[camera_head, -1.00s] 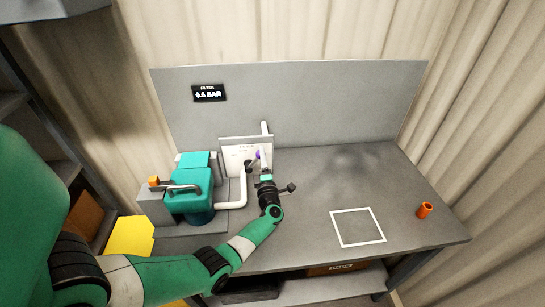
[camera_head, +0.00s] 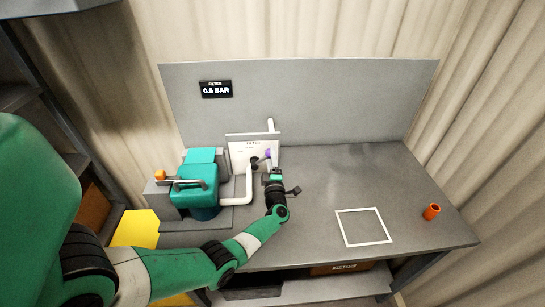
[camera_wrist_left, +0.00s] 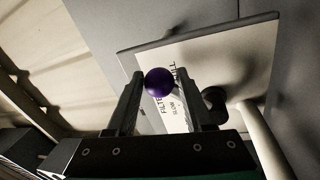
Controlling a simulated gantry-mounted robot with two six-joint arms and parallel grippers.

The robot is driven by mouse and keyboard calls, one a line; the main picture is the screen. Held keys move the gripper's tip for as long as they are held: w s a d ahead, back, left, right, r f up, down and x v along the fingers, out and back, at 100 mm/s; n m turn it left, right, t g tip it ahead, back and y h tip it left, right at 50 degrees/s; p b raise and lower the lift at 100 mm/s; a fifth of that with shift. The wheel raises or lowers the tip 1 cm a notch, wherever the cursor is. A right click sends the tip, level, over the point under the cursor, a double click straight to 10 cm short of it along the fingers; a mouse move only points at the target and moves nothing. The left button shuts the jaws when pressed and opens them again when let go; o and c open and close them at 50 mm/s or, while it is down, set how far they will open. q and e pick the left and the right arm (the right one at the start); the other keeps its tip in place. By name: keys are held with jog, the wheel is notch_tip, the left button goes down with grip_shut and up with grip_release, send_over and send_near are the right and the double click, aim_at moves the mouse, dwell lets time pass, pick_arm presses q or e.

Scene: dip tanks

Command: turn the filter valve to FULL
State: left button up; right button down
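The filter valve's handle ends in a purple ball (camera_head: 267,153) in front of a white panel (camera_head: 240,150) lettered FILTER. In the left wrist view the purple ball (camera_wrist_left: 158,82) shows between my left gripper's fingertips (camera_wrist_left: 160,85). The fingers stand apart, and a narrow strip of panel shows between the ball and the right-hand finger. I cannot tell whether the left-hand finger touches the ball. The panel's lettering, including SLOW and part of FULL, is partly hidden. In the head view my left gripper (camera_head: 271,167) reaches up to the ball. My right gripper is not in view.
A display (camera_head: 216,89) reads 0.6 BAR. A teal pump unit (camera_head: 193,183) with a grey handle stands left of the panel, with a white pipe (camera_head: 248,188) between. An orange cup (camera_head: 431,212) and a white square outline (camera_head: 364,227) are at right. The table's middle is clear.

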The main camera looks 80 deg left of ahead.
pick_arm(q)
jog(key=shift+o, duration=1.4)
jog(key=shift+s, duration=0.15)
jog(key=p+v, duration=0.2)
jog(key=v, duration=0.9)
jog(key=shift+d+f, duration=0.15)
jog(key=shift+d, duration=0.15)
